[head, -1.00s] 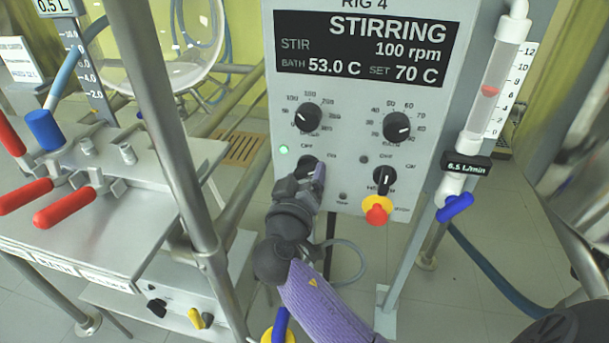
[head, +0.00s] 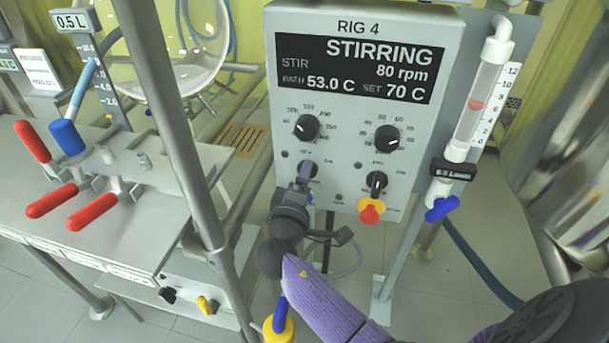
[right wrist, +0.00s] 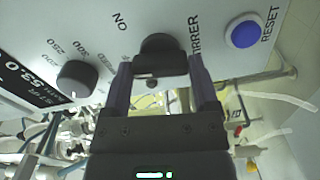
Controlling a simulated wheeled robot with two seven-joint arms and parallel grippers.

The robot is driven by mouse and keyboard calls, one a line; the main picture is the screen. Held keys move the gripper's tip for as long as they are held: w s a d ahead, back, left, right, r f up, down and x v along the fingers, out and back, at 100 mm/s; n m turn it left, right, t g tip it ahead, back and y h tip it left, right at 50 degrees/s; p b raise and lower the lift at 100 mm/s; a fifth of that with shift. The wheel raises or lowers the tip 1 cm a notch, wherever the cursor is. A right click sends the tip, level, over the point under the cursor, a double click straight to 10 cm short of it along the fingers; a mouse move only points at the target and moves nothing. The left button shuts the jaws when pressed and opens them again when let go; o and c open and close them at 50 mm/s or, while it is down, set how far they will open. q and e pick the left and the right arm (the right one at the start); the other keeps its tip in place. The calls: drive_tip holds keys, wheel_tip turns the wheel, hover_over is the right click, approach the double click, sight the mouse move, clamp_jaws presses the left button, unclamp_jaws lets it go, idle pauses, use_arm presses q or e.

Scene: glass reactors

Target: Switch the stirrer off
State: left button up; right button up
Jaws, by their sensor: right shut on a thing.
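The stirrer's black rotary switch (right wrist: 160,52) is on the sloping grey control panel (head: 345,190), by the lettering "STIRRER" and "ON" in the right wrist view. My right gripper (head: 305,172) is at this switch, its two purple fingers on either side of the knob, also seen in the right wrist view (right wrist: 160,66). It is shut on the knob and hides most of it in the head view. The panel display (head: 353,62) reads STIRRING, 80 rpm, bath 53.0 C, set 70 C. The lamp (head: 284,154) above left of the switch is dark. My left gripper is out of view.
Two dials sit above, the left one (head: 305,127) close over my gripper. Another black switch (head: 376,182) and a red-and-yellow button (head: 370,210) are to the right. A flow tube (head: 470,110) flanks the panel. A metal post (head: 165,110) stands left.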

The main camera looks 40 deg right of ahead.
drive_tip(key=shift+n+p, duration=0.4)
drive_tip(key=shift+n, duration=0.8)
drive_tip(key=o, duration=1.1)
drive_tip(key=p+v, duration=0.2)
drive_tip(key=v, duration=0.8)
